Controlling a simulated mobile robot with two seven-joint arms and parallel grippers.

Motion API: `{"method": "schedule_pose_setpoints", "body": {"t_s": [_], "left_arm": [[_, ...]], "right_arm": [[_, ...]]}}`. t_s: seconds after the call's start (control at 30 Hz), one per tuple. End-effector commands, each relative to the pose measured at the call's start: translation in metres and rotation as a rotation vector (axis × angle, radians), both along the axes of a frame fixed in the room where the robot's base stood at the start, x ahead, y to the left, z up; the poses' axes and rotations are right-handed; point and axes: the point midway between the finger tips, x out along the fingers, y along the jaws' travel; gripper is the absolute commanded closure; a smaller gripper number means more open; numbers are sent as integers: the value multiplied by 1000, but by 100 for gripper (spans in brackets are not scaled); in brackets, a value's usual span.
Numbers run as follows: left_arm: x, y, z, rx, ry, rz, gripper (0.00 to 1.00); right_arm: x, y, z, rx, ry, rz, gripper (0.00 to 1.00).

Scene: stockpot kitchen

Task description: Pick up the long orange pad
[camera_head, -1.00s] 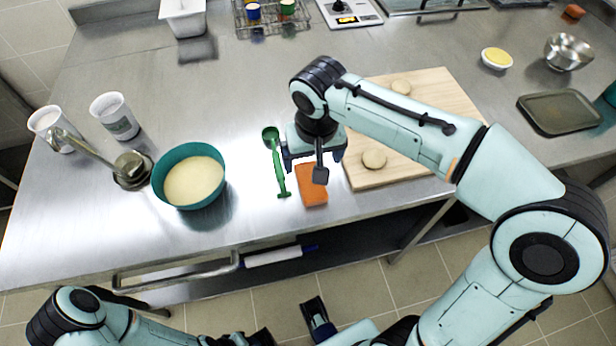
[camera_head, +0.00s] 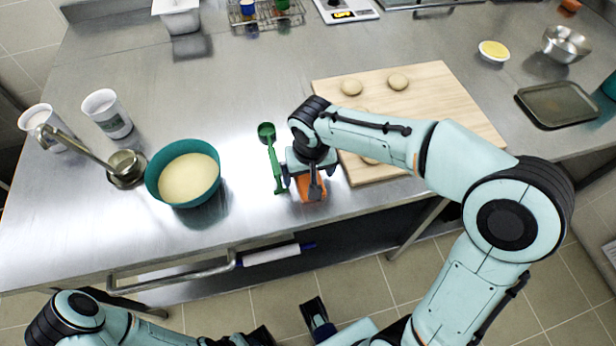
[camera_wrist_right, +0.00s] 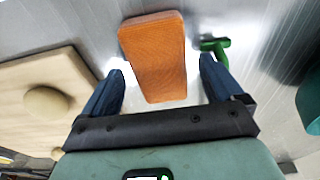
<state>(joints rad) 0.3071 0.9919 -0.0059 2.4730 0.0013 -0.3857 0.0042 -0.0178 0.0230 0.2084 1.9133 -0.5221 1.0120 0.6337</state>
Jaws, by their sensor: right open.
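The long orange pad (camera_head: 308,194) lies on the metal counter near its front edge, partly hidden under my right gripper (camera_head: 309,180) in the head view. In the right wrist view the pad (camera_wrist_right: 158,55) lies lengthwise between the two spread blue fingers of my right gripper (camera_wrist_right: 161,75), with a gap on each side. My right gripper is open and over the pad, holding nothing. My left arm shows at the bottom of the head view; its gripper (camera_head: 290,328) is only partly in view there and its jaws are unclear.
A green scoop (camera_head: 272,158) lies just left of the pad. A wooden board (camera_head: 440,105) with several dough rounds is close on the right. A teal bowl (camera_head: 152,184) stands farther left. Bare counter lies between bowl and scoop.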

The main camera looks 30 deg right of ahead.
Motion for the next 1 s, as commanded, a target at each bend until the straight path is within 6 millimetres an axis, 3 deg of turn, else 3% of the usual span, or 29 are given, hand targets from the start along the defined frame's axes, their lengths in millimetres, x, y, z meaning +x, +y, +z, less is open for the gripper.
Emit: {"method": "schedule_pose_setpoints", "body": {"t_s": [0.03, 0.2, 0.3, 0.67, 0.83, 1.0], "left_arm": [[0, 0, 0, 0, 0, 0, 57], [0, 0, 0, 0, 0, 0, 57], [0, 0, 0, 0, 0, 0, 57], [0, 0, 2, 0, -1, 0, 57], [2, 0, 6, 0, -2, 0, 57], [4, 0, 15, 0, -6, 0, 57]], "right_arm": [[0, 0, 0, 0, 0, 0, 6], [0, 0, 1, 0, 0, 0, 62], [0, 0, 1, 0, -1, 0, 72], [1, 0, 9, 0, -3, 0, 72], [1, 0, 33, 0, -5, 1, 72], [2, 0, 79, 1, -8, 0, 72]]}}
